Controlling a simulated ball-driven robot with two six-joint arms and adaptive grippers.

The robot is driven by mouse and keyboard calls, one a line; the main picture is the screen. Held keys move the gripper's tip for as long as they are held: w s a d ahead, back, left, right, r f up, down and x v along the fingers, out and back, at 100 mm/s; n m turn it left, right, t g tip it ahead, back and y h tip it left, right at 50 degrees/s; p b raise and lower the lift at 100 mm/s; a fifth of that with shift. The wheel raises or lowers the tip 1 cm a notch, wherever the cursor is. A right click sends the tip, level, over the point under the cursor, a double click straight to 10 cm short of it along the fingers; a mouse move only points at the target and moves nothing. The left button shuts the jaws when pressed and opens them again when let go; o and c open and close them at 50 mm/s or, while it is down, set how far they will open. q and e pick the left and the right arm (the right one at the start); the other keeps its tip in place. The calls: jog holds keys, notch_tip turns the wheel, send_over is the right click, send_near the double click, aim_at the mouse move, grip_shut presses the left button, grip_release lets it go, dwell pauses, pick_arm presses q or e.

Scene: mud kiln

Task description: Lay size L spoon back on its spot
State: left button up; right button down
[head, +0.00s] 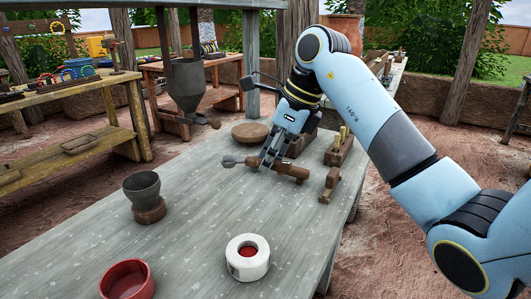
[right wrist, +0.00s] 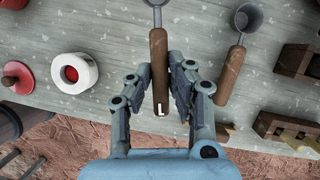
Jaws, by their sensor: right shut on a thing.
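The size L spoon has a brown wooden handle marked L (right wrist: 159,70) and a grey metal bowl, seen in the head view (head: 229,161) pointing left. My right gripper (head: 268,163) is shut on this handle, over the grey table; its fingers flank the handle in the right wrist view (right wrist: 160,90). I cannot tell whether the spoon touches the table. A second, smaller spoon (right wrist: 236,66) with a brown handle lies to its right in the right wrist view. The L spoon's spot cannot be made out. My left gripper is not in view.
Wooden blocks (head: 340,148) and (head: 330,184) stand near the table's right edge. A white ring with a red centre (head: 262,268), a red bowl (head: 143,284) and a dark cup on a wooden base (head: 150,214) stand nearer. A grey funnel (head: 186,92) hangs at back left. The table's middle is clear.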

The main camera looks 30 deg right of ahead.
aim_at(263, 205)
jog(key=shift+f+b, duration=3)
jog(key=shift+f, duration=1.25)
jog(key=shift+f, duration=0.2)
jog(key=c, duration=0.6)
grip_release()
jog(key=shift+r, duration=0.2)
jog(key=shift+r+p, duration=2.05)
jog(key=shift+r, duration=0.85)
jog(key=shift+f, duration=0.1)
